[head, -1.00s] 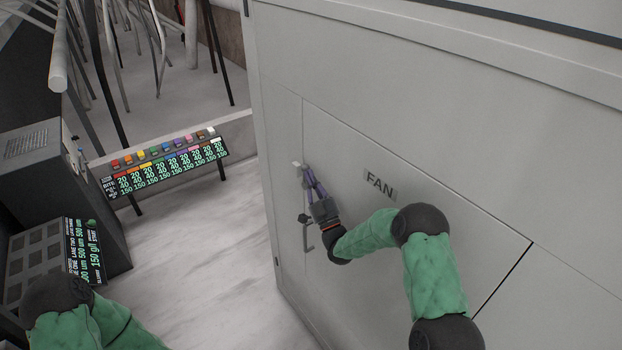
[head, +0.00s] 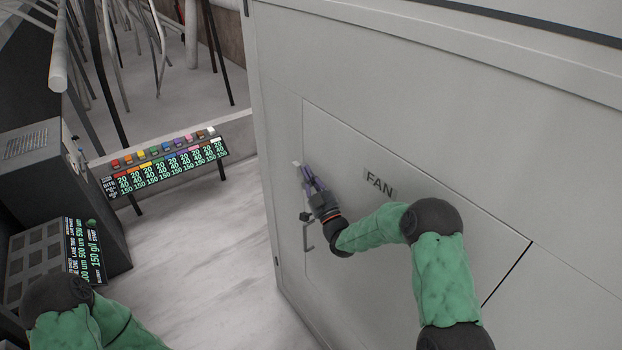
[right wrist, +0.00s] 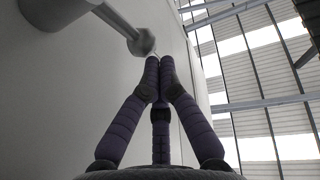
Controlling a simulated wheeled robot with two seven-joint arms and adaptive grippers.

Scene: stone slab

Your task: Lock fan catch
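The fan door (head: 375,225), a grey panel with a FAN label (head: 380,184), lies flush in the large cabinet. A small pale catch (head: 296,164) shows at its upper left edge. In the right wrist view I take the rod with a rounded end (right wrist: 145,42) to be this catch; it comes from a round base. My right gripper (head: 306,172) is at the catch. Its purple fingers (right wrist: 160,62) meet at the tips, just below the rounded end; whether they touch it I cannot tell. My left gripper is out of view; only my left arm shows at lower left.
A dark bent handle (head: 308,232) sits on the door's left edge, below my right gripper. A display panel (head: 165,168) with coloured buttons and a dark console (head: 60,190) stand at the left. The pale floor between is clear.

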